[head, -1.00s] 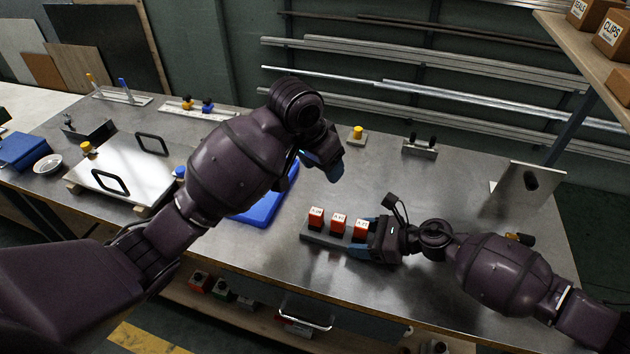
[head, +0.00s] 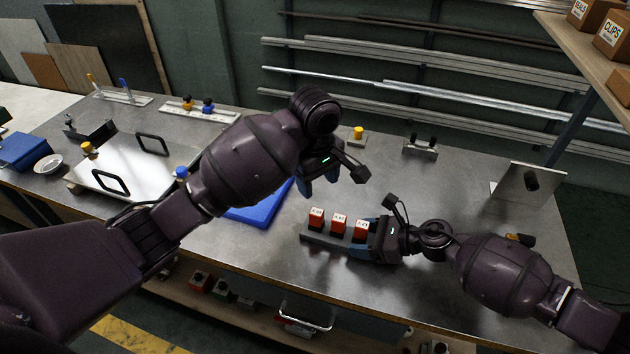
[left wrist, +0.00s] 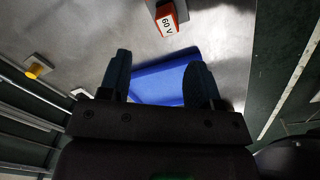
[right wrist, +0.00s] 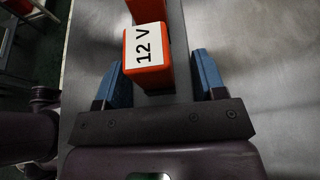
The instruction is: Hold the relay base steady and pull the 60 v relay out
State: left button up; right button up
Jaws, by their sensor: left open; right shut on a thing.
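The dark relay base (head: 322,241) lies on the metal bench with three orange-red relays in a row. My right gripper (head: 368,242) is shut on the base's right end, its blue fingers on both sides, beside the 12 V relay (right wrist: 148,50). The 60 V relay (left wrist: 168,20) shows at the top of the left wrist view, its label readable. It appears to be the leftmost relay (head: 316,217); labels in the head view are too small to be sure. My left gripper (head: 318,184) is open and empty above the bench, behind the row and apart from it.
A blue tray (head: 258,213) lies left of the base, below my left gripper. A yellow-knobbed block (head: 358,134), a small bracket with black knobs (head: 420,148) and an upright metal plate (head: 530,184) stand behind. Bench around the base's front is clear.

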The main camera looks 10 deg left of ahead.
aim_at(315, 211)
pick_arm(q)
jog(key=n, duration=0.2)
jog(key=shift+s+a+f+n, duration=0.15)
jog(key=shift+n, duration=0.25)
jog(key=n, duration=0.3)
jog(key=shift+s+a+n+g, duration=0.1)
jog(key=shift+n+g, duration=0.2)
jog(key=shift+n, duration=0.1)
notch_tip(315, 211, down, 12)
grip_shut()
dwell(0.4)
